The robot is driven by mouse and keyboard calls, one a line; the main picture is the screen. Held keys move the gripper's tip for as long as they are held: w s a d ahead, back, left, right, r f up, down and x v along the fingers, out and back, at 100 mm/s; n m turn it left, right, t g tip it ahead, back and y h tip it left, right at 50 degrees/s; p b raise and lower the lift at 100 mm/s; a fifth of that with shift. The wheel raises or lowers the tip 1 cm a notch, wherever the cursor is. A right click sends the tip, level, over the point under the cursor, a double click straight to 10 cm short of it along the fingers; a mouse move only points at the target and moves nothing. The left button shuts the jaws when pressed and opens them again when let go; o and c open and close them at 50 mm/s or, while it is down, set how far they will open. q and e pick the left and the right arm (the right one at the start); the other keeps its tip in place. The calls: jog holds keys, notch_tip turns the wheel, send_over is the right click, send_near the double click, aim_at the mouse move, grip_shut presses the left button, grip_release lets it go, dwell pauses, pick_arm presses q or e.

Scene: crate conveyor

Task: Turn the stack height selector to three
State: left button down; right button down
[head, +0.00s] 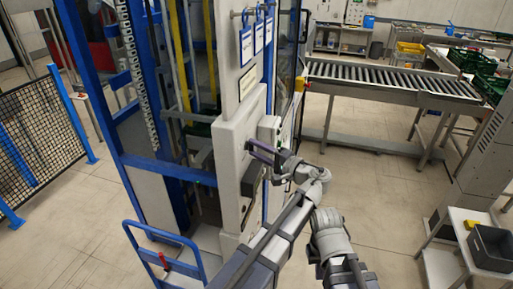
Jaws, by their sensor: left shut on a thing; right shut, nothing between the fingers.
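My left gripper (262,152) is at the grey control panel (232,150) on the side of the tall blue-framed machine. Its fingers are shut on the stack height selector at the panel's face. The selector itself is hidden behind the fingers, so its pointer and setting cannot be read.
A small grey box (269,129) sits just above the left gripper. Blue-edged cards (246,47) hang higher up. A blue-handled cart (165,240) stands at the machine's foot. A roller conveyor (390,80) runs behind; a dark bin (490,247) is at right. Open floor lies between.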

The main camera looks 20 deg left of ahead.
dwell(0.4)
pick_arm(q)
jog(key=shift+c, duration=2.2)
grip_release()
